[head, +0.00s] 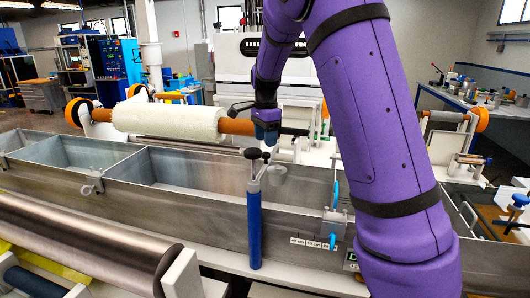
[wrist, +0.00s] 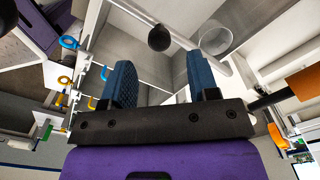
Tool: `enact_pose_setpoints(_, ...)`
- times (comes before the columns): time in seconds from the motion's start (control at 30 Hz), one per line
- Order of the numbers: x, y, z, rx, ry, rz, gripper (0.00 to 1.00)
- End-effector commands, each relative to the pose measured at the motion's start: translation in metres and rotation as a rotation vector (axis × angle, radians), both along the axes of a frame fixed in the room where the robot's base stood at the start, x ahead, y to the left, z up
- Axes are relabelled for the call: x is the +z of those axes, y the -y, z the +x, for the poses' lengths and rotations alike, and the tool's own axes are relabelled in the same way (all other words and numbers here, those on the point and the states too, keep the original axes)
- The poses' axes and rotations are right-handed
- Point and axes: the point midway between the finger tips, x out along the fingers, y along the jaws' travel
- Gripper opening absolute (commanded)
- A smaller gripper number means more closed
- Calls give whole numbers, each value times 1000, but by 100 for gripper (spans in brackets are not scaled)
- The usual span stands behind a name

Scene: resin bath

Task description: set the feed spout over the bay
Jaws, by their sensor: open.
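The feed spout appears to be the swing arm on top of a blue post (head: 254,228) at the front of the metal bath. It carries a black ball knob (head: 253,153) and a pale round outlet (head: 275,172). My gripper (head: 267,138) is open above and just behind the knob. In the wrist view my open gripper (wrist: 163,85) has the knob (wrist: 159,38) past its fingertips, between their lines, apparently untouched. The clear outlet ring (wrist: 217,38) is to its right. The bath has several bays, including a long empty one (head: 195,168); which one lies under the outlet is unclear.
A white roll on an orange core (head: 165,120) lies across the bath's back. A blue-handled clamp (head: 335,195) stands on the front wall, right of the post. A large metal roller (head: 80,235) lies in front. A bench (head: 480,95) is at right.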

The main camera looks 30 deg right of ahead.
Motion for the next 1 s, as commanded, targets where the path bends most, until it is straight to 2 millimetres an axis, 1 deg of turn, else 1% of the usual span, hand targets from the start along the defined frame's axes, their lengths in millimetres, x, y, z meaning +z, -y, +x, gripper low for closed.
enact_pose_setpoints(0.03,-10,0,-1,0,-4,0,55)
enact_pose_setpoints(0.1,-21,0,0,1,-2,-1,55)
enact_pose_setpoints(0.2,-35,0,0,0,-3,0,55)
enact_pose_setpoints(0.3,-44,0,0,1,-2,0,55)
enact_pose_setpoints(0.5,-52,0,0,2,0,0,55)
enact_pose_setpoints(0.73,-52,0,0,2,0,0,55)
enact_pose_setpoints(0.77,-52,0,0,2,0,0,48)
enact_pose_setpoints(0.8,-52,0,0,2,0,0,38)
enact_pose_setpoints(0.87,-52,0,0,2,0,0,25)
enact_pose_setpoints(0.9,-52,0,0,2,0,0,16)
enact_pose_setpoints(0.97,-52,0,0,2,0,0,2)
enact_pose_setpoints(1.0,-52,0,0,2,0,0,0)
